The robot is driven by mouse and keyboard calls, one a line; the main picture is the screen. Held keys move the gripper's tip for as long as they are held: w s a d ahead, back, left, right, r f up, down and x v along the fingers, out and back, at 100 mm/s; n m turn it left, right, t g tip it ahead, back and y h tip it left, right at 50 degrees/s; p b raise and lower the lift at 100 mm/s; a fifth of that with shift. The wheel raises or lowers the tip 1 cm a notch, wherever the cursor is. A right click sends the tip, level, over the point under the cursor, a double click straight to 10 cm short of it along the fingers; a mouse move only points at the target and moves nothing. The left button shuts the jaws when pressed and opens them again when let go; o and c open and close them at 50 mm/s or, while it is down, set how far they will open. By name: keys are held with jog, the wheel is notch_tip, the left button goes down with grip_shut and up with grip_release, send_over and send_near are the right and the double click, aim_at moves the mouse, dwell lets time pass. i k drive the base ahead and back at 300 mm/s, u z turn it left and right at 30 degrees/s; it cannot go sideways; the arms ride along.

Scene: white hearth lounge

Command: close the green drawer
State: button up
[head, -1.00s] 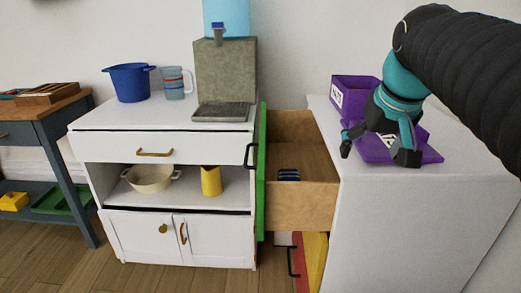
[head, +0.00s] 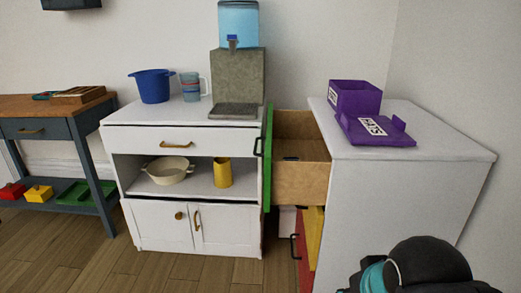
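The green drawer (head: 268,160) is pulled out to the left from the white dresser (head: 400,200). Its green front stands close to the right side of the white cabinet, and its wooden side (head: 302,184) shows. A dark handle (head: 257,146) is on the green front. A small dark item (head: 290,158) lies inside the drawer. My arm shows at the bottom right, low in front of the dresser. My gripper's fingers are out of the picture or hidden, so its opening does not show.
A purple box (head: 355,98) and a purple tray-like piece (head: 378,133) with a label sit on the dresser. The white cabinet (head: 190,222) holds a pot (head: 168,171) and yellow jug (head: 222,173). Below the green drawer, red (head: 304,255) and yellow (head: 314,235) drawer fronts show. Wood floor lies in front.

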aim_at(297, 134)
jog(key=u, duration=1.15)
jog(key=i, duration=1.05)
jog(key=z, duration=1.2)
jog(key=k, duration=0.5)
